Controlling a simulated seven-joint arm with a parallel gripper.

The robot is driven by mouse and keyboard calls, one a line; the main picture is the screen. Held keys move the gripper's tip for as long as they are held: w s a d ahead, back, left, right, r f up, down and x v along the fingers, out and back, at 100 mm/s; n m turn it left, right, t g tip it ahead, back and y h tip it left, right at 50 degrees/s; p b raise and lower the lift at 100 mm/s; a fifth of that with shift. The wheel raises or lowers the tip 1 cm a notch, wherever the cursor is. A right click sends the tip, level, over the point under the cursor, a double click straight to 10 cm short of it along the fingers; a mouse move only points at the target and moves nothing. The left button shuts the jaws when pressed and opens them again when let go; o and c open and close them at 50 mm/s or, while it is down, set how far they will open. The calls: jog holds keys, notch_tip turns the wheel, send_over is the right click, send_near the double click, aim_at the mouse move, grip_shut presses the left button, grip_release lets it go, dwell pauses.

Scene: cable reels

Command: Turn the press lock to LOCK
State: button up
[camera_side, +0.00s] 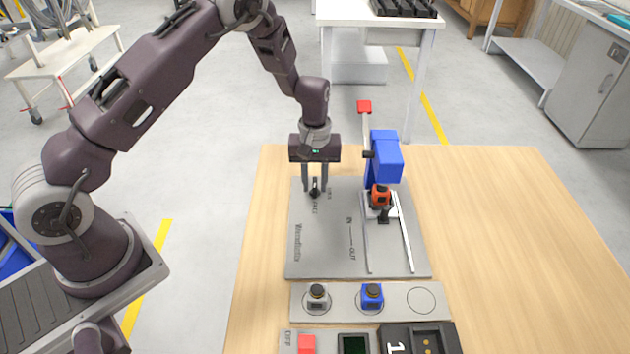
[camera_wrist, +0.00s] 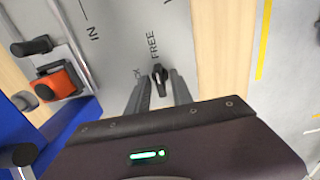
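The press lock is a small black knob (camera_side: 315,187) on the grey plate (camera_side: 325,255). It also shows in the wrist view (camera_wrist: 160,76), next to the printed word FREE; part of another label ending in CK shows beside it, partly hidden by a finger. My gripper (camera_side: 315,191) points straight down over the knob. Its two fingers stand apart, one on each side of the knob, with visible gaps in both views. I cannot tell whether the fingertips reach down to the plate.
A blue press (camera_side: 385,152) with a red-tipped lever (camera_side: 364,107) stands right of my gripper, an orange block (camera_side: 381,195) beneath it. Nearer the camera, a holder strip (camera_side: 340,300) carries a grey and a blue block. The table's right side is clear.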

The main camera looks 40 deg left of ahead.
jog(key=shift+c, duration=0.5)
grip_shut()
jog(key=n, duration=1.8)
jog(key=shift+o, duration=0.9)
grip_release()
